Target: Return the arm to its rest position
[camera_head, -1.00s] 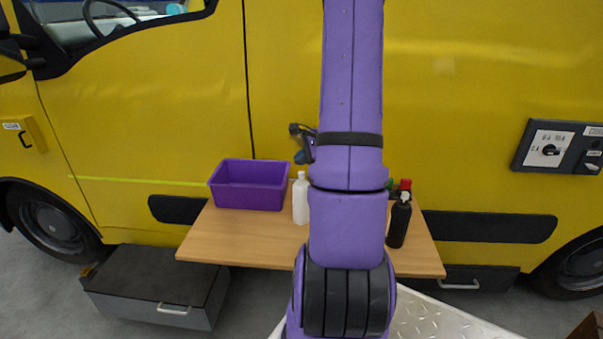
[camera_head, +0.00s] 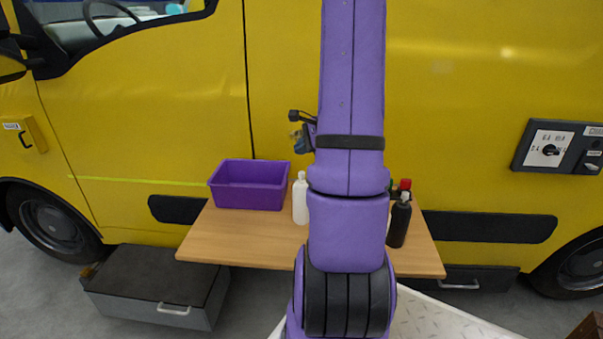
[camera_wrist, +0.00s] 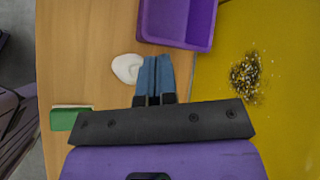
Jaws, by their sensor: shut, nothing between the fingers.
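My purple arm (camera_head: 350,90) rises upright through the middle of the head view, in front of the table. My gripper (camera_wrist: 155,62) shows in the wrist view with its two blue fingers together and nothing between them. It points down over the wooden table, beside the white bottle (camera_wrist: 127,67); I cannot tell how high. In the head view most of the hand is behind my arm; only a dark and blue part sticks out at its left.
A purple bin (camera_head: 249,187), the white bottle and a dark bottle (camera_head: 399,222) stand on the table (camera_head: 240,238). A red-topped thing (camera_head: 405,184) is partly hidden behind. A green block (camera_wrist: 66,119) lies near the table edge. The yellow van (camera_head: 470,130) stands close behind.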

